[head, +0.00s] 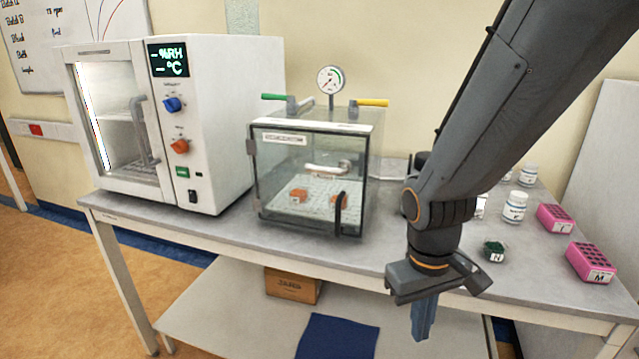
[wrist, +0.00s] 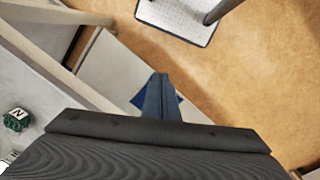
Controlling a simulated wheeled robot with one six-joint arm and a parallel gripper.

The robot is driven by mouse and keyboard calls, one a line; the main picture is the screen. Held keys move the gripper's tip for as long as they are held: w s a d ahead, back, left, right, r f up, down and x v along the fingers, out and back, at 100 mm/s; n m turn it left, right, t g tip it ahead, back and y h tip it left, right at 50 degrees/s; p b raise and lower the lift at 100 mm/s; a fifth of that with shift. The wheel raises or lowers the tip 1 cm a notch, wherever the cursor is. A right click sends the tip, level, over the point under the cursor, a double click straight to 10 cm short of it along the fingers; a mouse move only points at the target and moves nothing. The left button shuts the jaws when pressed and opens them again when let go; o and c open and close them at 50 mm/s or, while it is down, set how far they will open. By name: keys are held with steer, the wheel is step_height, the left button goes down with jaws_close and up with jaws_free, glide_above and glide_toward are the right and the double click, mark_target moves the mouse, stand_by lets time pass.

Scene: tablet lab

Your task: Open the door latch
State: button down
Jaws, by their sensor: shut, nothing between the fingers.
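A clear-walled vacuum box (head: 300,180) stands on the bench with its glass door facing front. A black curved latch handle (head: 339,214) sits at the right side of that door. The door looks closed. Orange-and-white items lie on a perforated shelf inside. A white climate chamber (head: 225,120) on the left also has a windowed door, with a grey bar handle (head: 143,130); that door looks closed too. My gripper (head: 424,322) points down in front of the bench edge, right of and below the black handle, touching nothing. Its blue fingers are together and empty, also in the wrist view (wrist: 160,95).
A gauge (head: 330,80) and green and yellow valve levers top the vacuum box. Pink racks (head: 590,262), white bottles (head: 514,207) and a small green item (head: 494,250) stand on the right of the bench. A cardboard box (head: 292,285) is on the lower shelf.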

steer(key=w+a+r+n+t+h+b, duration=0.1)
steer(key=w+a+r+n+t+h, duration=0.25)
steer(key=n, duration=0.65)
steer(key=w+a+r+n+t+h+b, duration=0.1)
steer(key=w+r+n+t+h, duration=0.35)
steer(key=n, duration=0.55)
steer(key=w+a+r+n+t+y, duration=0.1)
steer(key=w+a+r+n+t, duration=0.2)
steer(key=a, duration=0.5)
steer(key=w+a+r+n+t+y, duration=0.2)
steer(key=w+a+r+n+t, duration=0.1)
steer(key=a+n, duration=0.3)
steer(key=shift+w+a+t, duration=0.45)
steer(key=shift+a+t, duration=0.25)
steer(key=shift+a, duration=0.35)
steer(key=shift+w+r, duration=0.1)
